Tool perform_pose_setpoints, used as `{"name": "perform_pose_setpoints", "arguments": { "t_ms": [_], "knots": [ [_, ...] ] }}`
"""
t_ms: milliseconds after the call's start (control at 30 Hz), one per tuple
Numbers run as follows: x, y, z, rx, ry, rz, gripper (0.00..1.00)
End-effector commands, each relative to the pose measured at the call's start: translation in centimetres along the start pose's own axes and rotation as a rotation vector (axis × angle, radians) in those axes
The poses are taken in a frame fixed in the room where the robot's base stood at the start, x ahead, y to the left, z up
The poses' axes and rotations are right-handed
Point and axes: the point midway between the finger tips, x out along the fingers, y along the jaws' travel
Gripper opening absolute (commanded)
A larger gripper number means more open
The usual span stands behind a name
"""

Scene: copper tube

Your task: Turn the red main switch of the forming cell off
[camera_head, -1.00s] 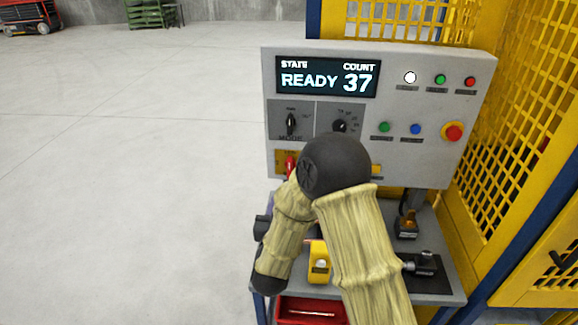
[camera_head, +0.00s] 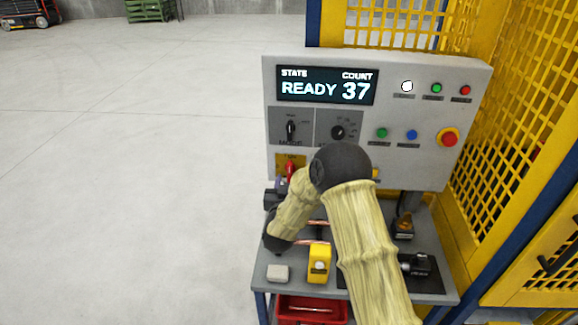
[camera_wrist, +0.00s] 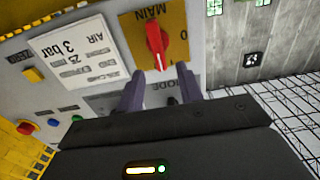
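The red main switch (camera_head: 290,172) is a red handle on a yellow plate (camera_head: 284,160) at the lower left of the grey control panel (camera_head: 400,170). In the wrist view the red switch (camera_wrist: 156,46) shows upside down under the word MAIN, its handle running roughly up and down the picture. My gripper (camera_wrist: 160,74) is open and empty, its two purple fingers pointing at the plate. The handle's lower end lies close to the gap between the fingertips; contact cannot be made out. In the head view my arm hides part of the gripper and the panel's lower edge.
The display (camera_head: 326,86) reads READY 37. A mode knob (camera_head: 290,130) sits just above the switch, and a red emergency button (camera_head: 448,138) is at right. A yellow item (camera_head: 319,263) and a pale block (camera_head: 278,273) lie on the bench below. Open floor lies left.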

Motion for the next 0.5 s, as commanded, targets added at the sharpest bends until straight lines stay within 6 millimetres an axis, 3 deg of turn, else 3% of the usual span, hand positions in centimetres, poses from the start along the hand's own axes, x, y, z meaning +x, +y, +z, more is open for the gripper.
{"name": "perform_pose_setpoints", "arguments": {
  "t_ms": [300, 500],
  "knots": [
    [4.5, 0.1, -0.2, 0.001, -0.001, 0.002, 0.36],
    [5.8, 0.0, 0.0, -0.001, -0.001, 0.000, 0.36]
  ]
}}
